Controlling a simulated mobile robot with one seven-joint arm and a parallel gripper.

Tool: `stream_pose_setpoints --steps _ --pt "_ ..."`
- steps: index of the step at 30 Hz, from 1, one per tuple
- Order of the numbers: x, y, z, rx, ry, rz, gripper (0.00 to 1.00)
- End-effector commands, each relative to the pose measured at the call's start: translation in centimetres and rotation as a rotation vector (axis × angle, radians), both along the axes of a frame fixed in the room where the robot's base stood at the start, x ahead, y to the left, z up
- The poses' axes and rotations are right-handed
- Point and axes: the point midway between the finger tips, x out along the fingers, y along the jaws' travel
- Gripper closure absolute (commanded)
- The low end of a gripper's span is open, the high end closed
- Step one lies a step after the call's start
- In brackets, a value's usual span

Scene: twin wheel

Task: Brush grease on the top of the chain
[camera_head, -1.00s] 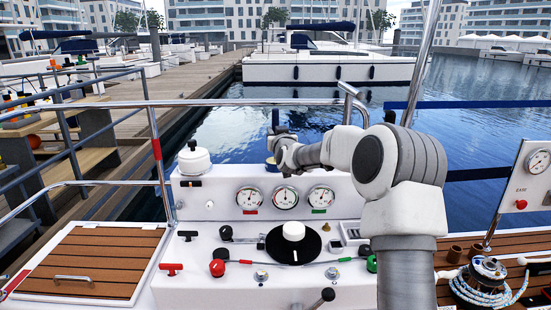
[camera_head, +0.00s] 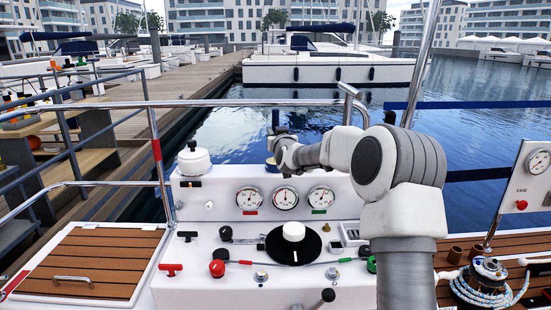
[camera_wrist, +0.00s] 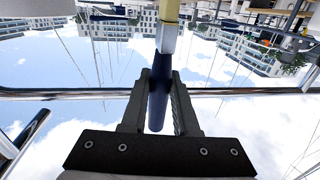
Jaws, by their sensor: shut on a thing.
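My gripper (camera_head: 277,138) is above the back edge of the white console, left of my arm's elbow. In the wrist view my gripper (camera_wrist: 161,85) is shut on the dark blue handle of a brush (camera_wrist: 159,95). The brush has a metal ferrule and a yellowish head, which runs out of the top of that view. In the head view the dark handle (camera_head: 275,117) stands up above the gripper. I cannot make out the chain.
The console (camera_head: 190,285) carries three gauges (camera_head: 286,197), a white-knobbed black disc (camera_head: 294,244) and several levers. A white capped drum (camera_head: 194,158) stands at its left. A rail (camera_head: 250,103) runs behind. A rope-wound winch (camera_head: 487,280) is at right.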

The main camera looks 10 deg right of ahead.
Motion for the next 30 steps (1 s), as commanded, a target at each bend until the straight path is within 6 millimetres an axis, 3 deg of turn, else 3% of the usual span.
stream_pose_setpoints --steps 1,7,24,30 --pt "0.0 0.0 -0.8 0.002 0.015 0.001 1.00" --pt "0.0 0.0 -0.2 0.002 0.015 0.002 1.00" --pt "0.0 0.0 6.1 -0.001 0.003 0.001 1.00" --pt "0.0 0.0 6.9 0.000 0.003 0.000 1.00"
